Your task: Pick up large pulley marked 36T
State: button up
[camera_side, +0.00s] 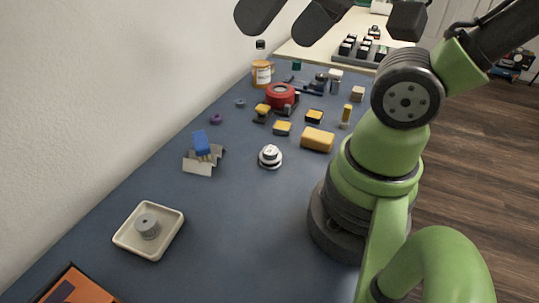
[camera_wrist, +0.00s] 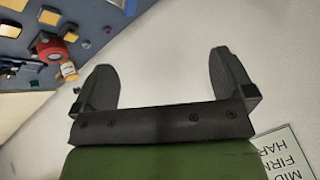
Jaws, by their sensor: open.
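A grey ribbed round part (camera_side: 148,226), which looks like a pulley, sits in a shallow cream tray (camera_side: 122,240) at the front left in the side view. No 36T mark is legible on either, so I cannot tell which is the large pulley. In the wrist view my gripper (camera_wrist: 160,76) is open, with nothing between its two dark fingers, and it faces a pale wall. In the side view dark parts of my arm's end hang at the top edge, high above the bench and away from both parts.
A blue bench (camera_side: 215,225) runs along the wall. A blue clamp-like piece (camera_side: 202,143), purple ring (camera_side: 216,119), yellow block (camera_side: 318,139), red round item (camera_side: 281,96) and amber bottle (camera_side: 261,72) stand on it. An orange box (camera_side: 75,288) is at the near corner. The bench right of the tray is clear.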

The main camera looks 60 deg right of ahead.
jog(key=c, duration=0.3)
jog(key=shift+c, duration=0.2)
jog(key=shift+w, duration=0.1)
jog(key=n+g+h, duration=0.2)
jog(key=n+g, duration=0.5)
send_over(270, 150)
notch_tip(270, 150, down, 20)
jog(key=shift+d+f, duration=0.1)
jog(key=shift+f, duration=0.05)
jog(key=f, duration=0.4)
jog(key=shift+s+f, duration=0.2)
jog(key=shift+f, duration=0.1)
jog(key=shift+w+f, duration=0.15)
jog(key=shift+f, duration=2.7)
